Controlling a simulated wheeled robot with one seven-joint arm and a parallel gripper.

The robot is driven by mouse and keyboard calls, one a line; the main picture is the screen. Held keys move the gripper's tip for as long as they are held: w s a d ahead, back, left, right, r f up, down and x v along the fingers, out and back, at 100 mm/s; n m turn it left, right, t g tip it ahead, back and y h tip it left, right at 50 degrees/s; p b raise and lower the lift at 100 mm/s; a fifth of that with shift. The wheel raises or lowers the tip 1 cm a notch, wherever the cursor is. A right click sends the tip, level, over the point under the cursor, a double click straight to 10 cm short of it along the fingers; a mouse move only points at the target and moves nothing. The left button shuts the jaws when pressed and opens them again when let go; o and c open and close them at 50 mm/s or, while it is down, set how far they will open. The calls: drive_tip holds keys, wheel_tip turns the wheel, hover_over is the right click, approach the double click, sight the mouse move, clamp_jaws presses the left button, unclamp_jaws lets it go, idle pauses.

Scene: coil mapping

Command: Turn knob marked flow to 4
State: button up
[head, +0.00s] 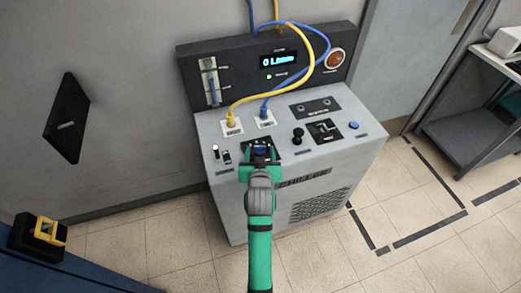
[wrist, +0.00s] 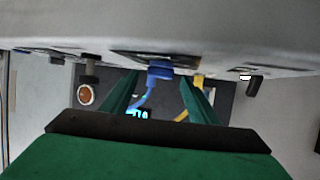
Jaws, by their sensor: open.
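A blue knob (head: 259,149) sits on a dark plate on the sloped top of the grey machine, just beyond my gripper (head: 259,160). In the wrist view the blue knob (wrist: 160,70) shows between and beyond the two green fingers of my gripper (wrist: 155,85). The fingers are apart and nothing is held. I cannot tell whether they touch the knob. The markings on its plate are too small to read, and my gripper hides part of the plate. The display (head: 279,60) on the back panel is lit and seems to read 0 with a unit.
A yellow plug (head: 231,121) and a blue plug (head: 265,113) with looping cables stand behind the knob. A black lever knob (head: 298,136) is to its right, small switches (head: 227,157) to its left. A blue button (head: 353,125) and a red lamp (head: 335,59) are farther right.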

drive_tip(key=shift+x, duration=0.75)
drive_tip(key=c, duration=1.1)
